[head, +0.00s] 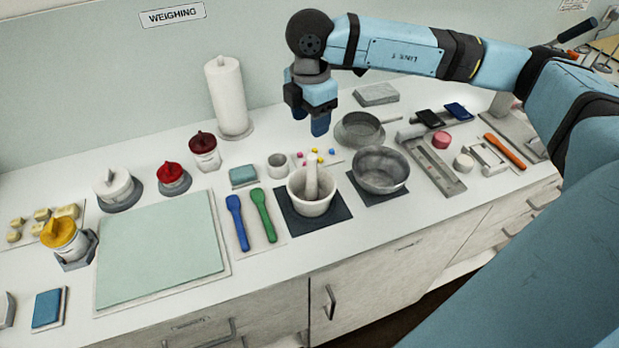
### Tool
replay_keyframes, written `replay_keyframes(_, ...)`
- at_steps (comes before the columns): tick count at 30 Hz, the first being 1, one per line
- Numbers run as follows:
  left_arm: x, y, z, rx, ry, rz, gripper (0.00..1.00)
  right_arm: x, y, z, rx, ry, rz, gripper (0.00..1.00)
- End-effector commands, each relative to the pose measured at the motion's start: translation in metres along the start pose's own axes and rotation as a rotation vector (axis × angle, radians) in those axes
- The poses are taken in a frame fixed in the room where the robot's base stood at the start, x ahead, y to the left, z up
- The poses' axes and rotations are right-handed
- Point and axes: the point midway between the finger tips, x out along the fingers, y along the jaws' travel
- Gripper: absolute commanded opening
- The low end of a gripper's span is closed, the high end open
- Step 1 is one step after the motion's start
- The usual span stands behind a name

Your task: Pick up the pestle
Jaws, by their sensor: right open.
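The pestle (312,175) is pale grey and stands upright in the white mortar (309,207), its upper end sticking out above the rim. Its lower end is hidden inside the bowl. The mortar sits on a dark square mat (338,221) on the counter. My right gripper (310,127) hangs pointing down above and behind the mortar, apart from the pestle. It is open, and its blue fingers overlap in this view. My left gripper is not in view.
A grey metal bowl (381,183) stands close right of the mortar, with a pan (360,131) behind it. Blue (237,222) and green (263,215) spatulas lie to the left. A small grey cup (278,166) and a tray of colored bits (330,162) are behind the mortar.

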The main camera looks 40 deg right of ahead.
Motion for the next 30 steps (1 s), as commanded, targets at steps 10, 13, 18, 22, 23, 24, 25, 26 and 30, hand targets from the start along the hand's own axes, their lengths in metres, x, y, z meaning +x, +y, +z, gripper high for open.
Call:
replay_keyframes(10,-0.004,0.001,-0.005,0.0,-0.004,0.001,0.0,0.055,-0.001,-0.001,-0.002,0.003,-0.002,0.55)
replay_keyframes(13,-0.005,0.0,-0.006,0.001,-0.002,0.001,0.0,0.06,-0.001,-0.001,-0.002,0.004,-0.001,0.55)
replay_keyframes(18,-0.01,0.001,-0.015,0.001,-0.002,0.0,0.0,0.08,-0.007,-0.001,-0.003,0.002,-0.004,0.55)
replay_keyframes(22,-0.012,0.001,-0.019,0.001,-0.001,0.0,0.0,0.1,-0.009,-0.001,-0.003,0.005,-0.002,0.55)
replay_keyframes(23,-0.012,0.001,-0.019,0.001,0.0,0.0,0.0,0.103,-0.009,-0.001,-0.004,0.005,-0.003,0.55)
replay_keyframes(24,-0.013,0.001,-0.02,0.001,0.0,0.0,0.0,0.107,-0.009,-0.002,-0.004,0.006,-0.002,0.55)
replay_keyframes(25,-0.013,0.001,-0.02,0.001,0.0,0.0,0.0,0.108,-0.008,-0.002,-0.004,0.007,-0.001,0.55)
replay_keyframes(26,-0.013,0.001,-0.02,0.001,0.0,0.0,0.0,0.11,-0.008,-0.002,-0.004,0.007,-0.001,0.55)
replay_keyframes(30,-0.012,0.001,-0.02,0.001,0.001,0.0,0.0,0.111,-0.008,-0.002,-0.005,0.007,0.0,0.55)
